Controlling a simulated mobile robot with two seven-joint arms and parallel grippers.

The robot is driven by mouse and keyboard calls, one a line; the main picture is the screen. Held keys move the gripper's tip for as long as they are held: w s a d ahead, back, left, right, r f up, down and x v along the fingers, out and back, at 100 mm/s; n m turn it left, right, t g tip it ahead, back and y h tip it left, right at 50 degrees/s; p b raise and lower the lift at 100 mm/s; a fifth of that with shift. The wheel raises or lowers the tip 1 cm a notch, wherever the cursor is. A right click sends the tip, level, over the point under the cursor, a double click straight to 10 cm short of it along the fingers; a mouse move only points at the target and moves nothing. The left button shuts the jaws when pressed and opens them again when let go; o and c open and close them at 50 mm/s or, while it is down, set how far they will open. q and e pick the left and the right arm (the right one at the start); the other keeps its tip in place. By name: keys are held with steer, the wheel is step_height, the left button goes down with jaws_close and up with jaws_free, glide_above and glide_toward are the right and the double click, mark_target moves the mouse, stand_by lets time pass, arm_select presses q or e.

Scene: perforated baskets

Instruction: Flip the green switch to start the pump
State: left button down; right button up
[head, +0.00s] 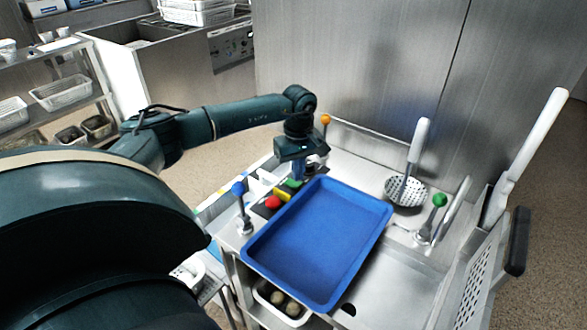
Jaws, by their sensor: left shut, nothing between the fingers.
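A dark control panel (264,209) lies on the steel counter, left of the blue tray. It carries a red button (272,202), a yellow switch (281,194) and a green switch (294,183). My left arm reaches in from the left, and my left gripper (298,174) points down at the green end of the panel. It is shut and empty, with its fingertips at or just above the green switch; I cannot tell whether they touch. The gripper partly hides that end of the panel. My right gripper is not in view.
A blue tray (318,240) sits close to the panel. Levers with blue (238,188), orange (326,119) and green (439,200) knobs stand around it. A perforated ladle (406,190) leans at the back. Baskets with white handles stand at right.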

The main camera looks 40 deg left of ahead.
mark_target(298, 184)
arm_select(q)
steer(key=shift+f+b, duration=0.75)
steer(key=shift+f, duration=0.3)
stand_by(0.9)
steer(key=shift+r, duration=0.15)
steer(key=shift+r+p, duration=2.5)
steer(key=shift+r, duration=0.95)
